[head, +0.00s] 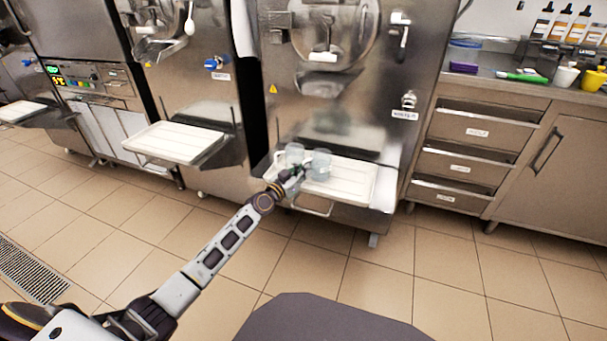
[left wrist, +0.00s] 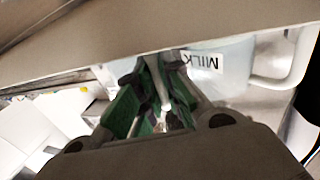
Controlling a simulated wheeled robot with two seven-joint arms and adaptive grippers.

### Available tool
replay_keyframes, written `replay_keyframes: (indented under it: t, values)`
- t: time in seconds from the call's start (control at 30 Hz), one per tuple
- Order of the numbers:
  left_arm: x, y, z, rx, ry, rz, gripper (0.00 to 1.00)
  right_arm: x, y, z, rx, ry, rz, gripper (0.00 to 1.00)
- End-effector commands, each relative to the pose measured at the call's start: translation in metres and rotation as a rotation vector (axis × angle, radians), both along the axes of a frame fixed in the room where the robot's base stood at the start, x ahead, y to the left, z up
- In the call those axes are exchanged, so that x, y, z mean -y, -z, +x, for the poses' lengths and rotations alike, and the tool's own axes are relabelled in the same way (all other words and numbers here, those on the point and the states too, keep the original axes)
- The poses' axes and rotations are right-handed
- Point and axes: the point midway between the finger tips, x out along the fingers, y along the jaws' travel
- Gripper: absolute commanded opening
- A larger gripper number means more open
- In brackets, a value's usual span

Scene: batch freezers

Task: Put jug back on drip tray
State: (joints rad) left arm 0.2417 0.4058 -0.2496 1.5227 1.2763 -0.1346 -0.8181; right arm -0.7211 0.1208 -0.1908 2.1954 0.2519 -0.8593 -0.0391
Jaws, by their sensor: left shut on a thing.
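Two translucent pale jugs are close together at the left part of the white drip tray (head: 352,184) in the head view: a rear-left jug (head: 294,152) and a front-right jug (head: 321,165). My left gripper (head: 298,172) is at the tray's left side, right by both jugs, shut on a jug. Its fingers hide the grip, and I cannot tell whether the held jug touches the tray. In the left wrist view, a pale jug labelled MILK (left wrist: 232,64) with a handle is beside the green-padded fingers (left wrist: 150,108). My right gripper is not in view.
A steel batch freezer (head: 345,115) rises behind the tray. Another machine with an empty white tray (head: 173,142) stands to the left. A drawer counter (head: 480,130) with bottles (head: 560,22) and a yellow cup (head: 592,79) is at right. The tiled floor in front is clear.

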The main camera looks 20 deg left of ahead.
Motion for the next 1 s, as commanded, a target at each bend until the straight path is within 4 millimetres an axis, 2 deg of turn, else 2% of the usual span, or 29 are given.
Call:
replay_keyframes:
  t: [0.6, 0.63, 0.77, 1.0]
  values:
    - [0.0001, 0.0060, 0.0001, 0.001, 0.000, 0.000, 0.00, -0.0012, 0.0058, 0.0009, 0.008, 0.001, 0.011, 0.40]
    - [0.0002, 0.0056, 0.0001, 0.001, 0.000, 0.000, 0.12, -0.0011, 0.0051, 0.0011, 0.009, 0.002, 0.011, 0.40]
    - [0.0002, 0.0052, 0.0001, 0.000, 0.000, 0.000, 0.29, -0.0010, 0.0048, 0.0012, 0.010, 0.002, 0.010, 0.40]
    - [0.0002, 0.0052, 0.0001, 0.001, 0.000, 0.000, 0.30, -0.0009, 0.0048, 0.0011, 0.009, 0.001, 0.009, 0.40]
